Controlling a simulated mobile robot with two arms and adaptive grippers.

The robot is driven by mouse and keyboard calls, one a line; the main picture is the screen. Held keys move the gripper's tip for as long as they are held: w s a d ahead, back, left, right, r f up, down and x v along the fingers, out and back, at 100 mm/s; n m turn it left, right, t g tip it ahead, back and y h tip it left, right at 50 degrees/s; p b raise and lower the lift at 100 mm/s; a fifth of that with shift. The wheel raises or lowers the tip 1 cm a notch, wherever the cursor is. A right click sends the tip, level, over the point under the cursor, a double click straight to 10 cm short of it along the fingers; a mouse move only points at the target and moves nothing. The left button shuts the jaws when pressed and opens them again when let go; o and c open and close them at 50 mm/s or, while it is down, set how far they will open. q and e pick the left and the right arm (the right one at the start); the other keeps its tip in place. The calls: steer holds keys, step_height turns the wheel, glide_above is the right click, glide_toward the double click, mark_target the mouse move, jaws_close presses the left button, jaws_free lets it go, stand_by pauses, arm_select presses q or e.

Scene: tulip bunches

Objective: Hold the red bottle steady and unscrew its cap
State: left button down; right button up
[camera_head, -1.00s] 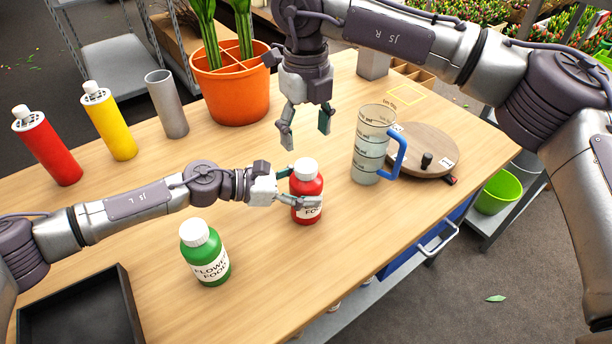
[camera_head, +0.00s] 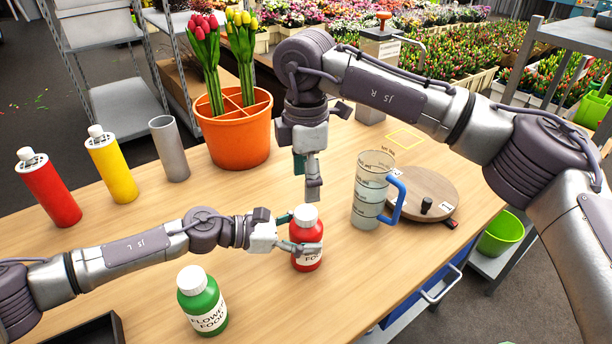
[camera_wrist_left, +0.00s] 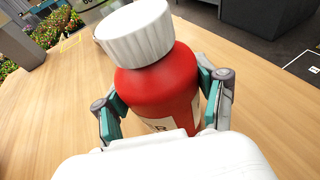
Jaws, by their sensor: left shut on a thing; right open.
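The red bottle (camera_head: 308,260) with its white ribbed cap (camera_head: 305,214) stands upright on the wooden table. My left gripper (camera_head: 300,234) is shut around the bottle's body from the left. In the left wrist view the bottle (camera_wrist_left: 160,92) sits between both fingers, and its cap (camera_wrist_left: 135,32) is on it, clear of the fingers. My right gripper (camera_head: 307,178) points down just above the cap. It is open, its fingers seen nearly edge-on, and it appears apart from the cap.
A green bottle (camera_head: 204,305) stands at the front left. A measuring jug (camera_head: 369,195) and a round wooden turntable (camera_head: 428,187) are to the right. An orange pot (camera_head: 238,142) with tulips, a yellow can (camera_head: 112,170), a red can (camera_head: 50,190) and a grey cylinder (camera_head: 170,150) stand behind.

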mark_target(306, 212)
steer(key=shift+f+m, duration=0.3)
steer(key=shift+f, duration=0.25)
step_height(306, 212, down, 7)
steer(key=shift+r, duration=0.1)
